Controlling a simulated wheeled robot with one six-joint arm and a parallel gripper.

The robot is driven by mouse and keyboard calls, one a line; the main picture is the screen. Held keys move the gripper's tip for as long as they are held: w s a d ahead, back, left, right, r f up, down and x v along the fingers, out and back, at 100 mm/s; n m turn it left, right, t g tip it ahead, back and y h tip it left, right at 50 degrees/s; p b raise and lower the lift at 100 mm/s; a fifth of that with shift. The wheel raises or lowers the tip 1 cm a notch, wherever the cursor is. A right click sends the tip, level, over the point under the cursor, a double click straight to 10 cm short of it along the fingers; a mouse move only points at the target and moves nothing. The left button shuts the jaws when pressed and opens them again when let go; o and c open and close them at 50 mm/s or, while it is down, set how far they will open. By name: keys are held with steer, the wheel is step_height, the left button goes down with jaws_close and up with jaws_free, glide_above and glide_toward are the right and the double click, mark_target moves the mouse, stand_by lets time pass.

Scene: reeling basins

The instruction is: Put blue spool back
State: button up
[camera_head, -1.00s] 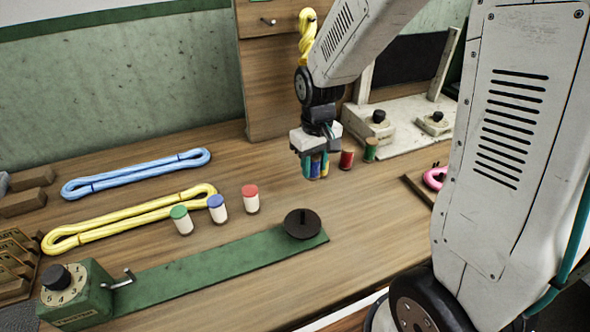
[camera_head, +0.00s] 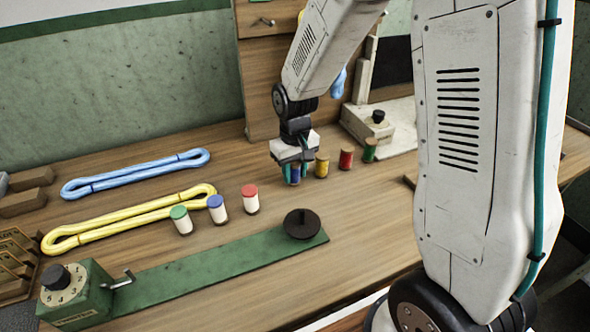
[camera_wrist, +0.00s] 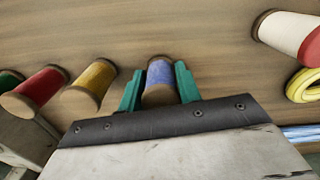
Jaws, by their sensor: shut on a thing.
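The blue spool (camera_head: 295,176) is between the teal fingers of my gripper (camera_head: 294,171), at the left end of a row of thread spools. In the wrist view the blue spool (camera_wrist: 160,73) shows between the two fingers of the gripper (camera_wrist: 159,84), which are shut on it. To its right in the head view stand the yellow spool (camera_head: 321,166), the red spool (camera_head: 346,159) and the green spool (camera_head: 369,151), apart from it. The blue spool is upright and low by the tabletop; I cannot tell whether its base touches.
White spools with green (camera_head: 181,222), blue (camera_head: 217,210) and red (camera_head: 250,200) caps stand at front left. A green bar with a black disc (camera_head: 302,224) lies in front. Yellow (camera_head: 130,220) and blue (camera_head: 135,174) skeins lie left. A pale stand (camera_head: 385,127) is behind the row.

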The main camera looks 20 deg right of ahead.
mark_target(295, 163)
steer(key=o, duration=1)
steer(key=shift+c, duration=0.2)
step_height(295, 163, up, 12)
steer(key=shift+r, duration=0.25)
steer(key=s+d+r+m, duration=0.1)
steer(key=s+r, duration=0.3)
steer(key=s, duration=0.9)
steer(key=s+d+r+t, duration=0.1)
steer(key=s+r, duration=0.4)
steer(key=s, duration=0.8)
steer(key=shift+d+m, duration=0.4)
steer(key=shift+d, duration=0.15)
